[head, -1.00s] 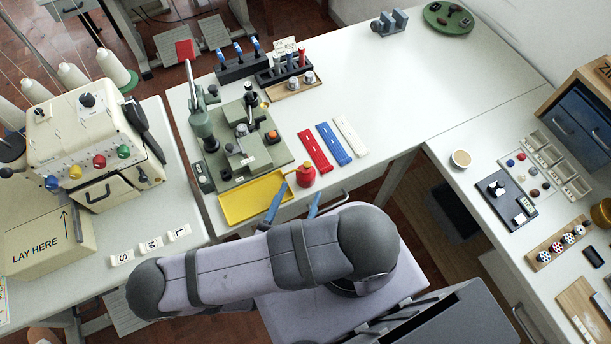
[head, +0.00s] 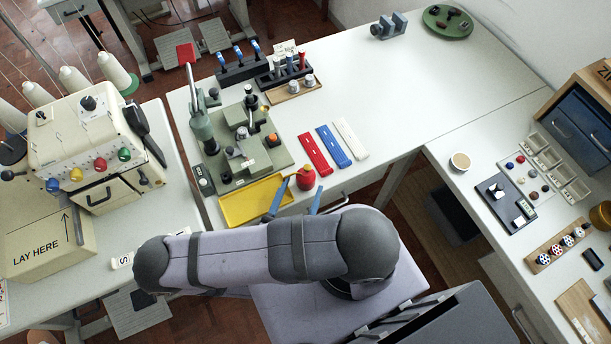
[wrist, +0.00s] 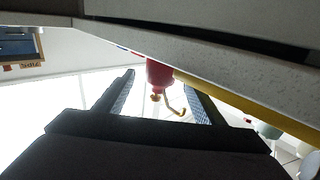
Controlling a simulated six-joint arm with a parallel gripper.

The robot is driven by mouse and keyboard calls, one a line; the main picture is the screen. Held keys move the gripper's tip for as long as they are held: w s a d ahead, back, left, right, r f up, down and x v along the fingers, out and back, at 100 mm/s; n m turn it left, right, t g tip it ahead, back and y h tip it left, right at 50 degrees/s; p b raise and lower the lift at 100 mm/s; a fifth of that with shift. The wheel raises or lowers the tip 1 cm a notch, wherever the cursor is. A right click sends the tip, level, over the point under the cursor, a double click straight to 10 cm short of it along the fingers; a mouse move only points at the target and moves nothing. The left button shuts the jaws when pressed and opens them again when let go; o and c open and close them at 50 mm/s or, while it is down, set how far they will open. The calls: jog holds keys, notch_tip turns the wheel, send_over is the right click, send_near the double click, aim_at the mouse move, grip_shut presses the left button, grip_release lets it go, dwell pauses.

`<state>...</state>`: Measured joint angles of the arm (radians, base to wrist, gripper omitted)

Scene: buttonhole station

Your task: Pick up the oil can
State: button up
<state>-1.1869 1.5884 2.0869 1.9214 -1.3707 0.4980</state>
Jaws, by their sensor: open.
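The oil can (head: 306,179) is small and red with a thin yellow spout. It stands near the front edge of the white table, just right of the yellow tray. My gripper (head: 299,190) is open, with its blue fingers pointing at the can from the front edge. In the wrist view the can (wrist: 159,72) shows between and beyond the two finger tips (wrist: 160,82), with its spout (wrist: 178,108) hooking toward the right finger. The fingers look clear of the can's body; I cannot tell whether the spout touches one.
The yellow tray (head: 245,207) lies close on the left, before the green press (head: 240,140). Red (head: 315,152), blue (head: 333,146) and white (head: 350,139) strips lie behind and right of the can.

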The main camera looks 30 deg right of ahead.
aim_at(303, 184)
jog(key=x, duration=0.2)
jog(key=shift+w+d+r+p, duration=0.15)
jog(key=shift+d+r+p, duration=0.1)
jog(key=shift+r+p, duration=0.1)
jog(key=shift+x, duration=1)
jog(key=shift+f, duration=0.15)
jog(key=shift+a, duration=0.1)
jog(key=c, duration=1.4)
notch_tip(303, 184, up, 10)
jog(key=p, duration=0.8)
